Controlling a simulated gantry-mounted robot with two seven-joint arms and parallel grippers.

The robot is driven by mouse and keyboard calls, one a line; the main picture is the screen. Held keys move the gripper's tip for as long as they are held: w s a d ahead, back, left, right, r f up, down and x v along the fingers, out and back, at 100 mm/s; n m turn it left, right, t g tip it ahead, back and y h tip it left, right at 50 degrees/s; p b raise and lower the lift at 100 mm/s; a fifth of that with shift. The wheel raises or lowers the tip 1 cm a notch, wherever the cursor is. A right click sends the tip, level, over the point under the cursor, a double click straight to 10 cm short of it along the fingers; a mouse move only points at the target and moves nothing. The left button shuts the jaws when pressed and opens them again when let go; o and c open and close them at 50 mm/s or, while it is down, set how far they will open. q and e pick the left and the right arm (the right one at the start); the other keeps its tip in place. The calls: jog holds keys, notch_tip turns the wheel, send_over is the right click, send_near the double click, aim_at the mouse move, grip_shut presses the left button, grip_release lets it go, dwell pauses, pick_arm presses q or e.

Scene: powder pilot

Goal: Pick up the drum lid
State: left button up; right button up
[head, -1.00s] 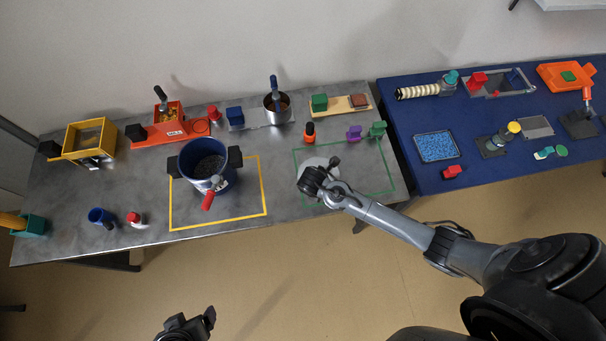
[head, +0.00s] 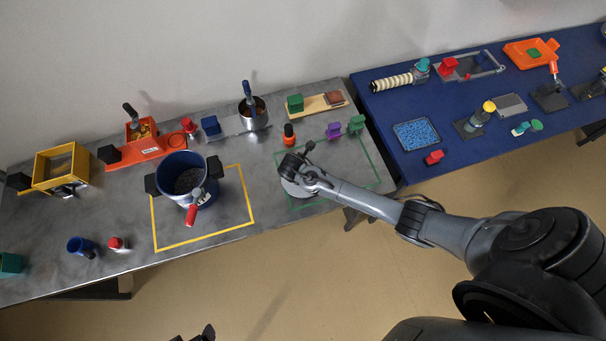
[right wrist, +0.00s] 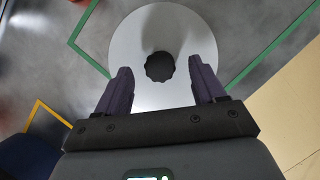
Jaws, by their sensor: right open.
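The drum lid is a light grey disc with a black knob in its middle. It lies flat inside the green outline on the grey table, and the right wrist view shows the lid (right wrist: 190,32) between and beyond my fingers. In the head view the lid (head: 296,189) is partly hidden by my right arm. My right gripper (right wrist: 160,68) is open over the lid, one finger on each side of the knob (right wrist: 160,66), with gaps to it. The right gripper (head: 291,166) also shows in the head view. Only a tip of my left gripper (head: 205,334) shows at the bottom edge.
The blue drum (head: 187,183) with dark contents stands by the yellow outline, a red-handled tool at its front. An orange-capped bottle (head: 289,136) and purple (head: 333,130) and green (head: 356,124) pieces stand behind the lid. A blue table (head: 385,105) adjoins at right.

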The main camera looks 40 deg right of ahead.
jog(key=shift+x, duration=1.55)
jog(key=shift+c, duration=0.4)
jog(key=c, duration=1.1)
jog(key=shift+r+p, duration=0.3)
jog(key=shift+r, duration=4.8)
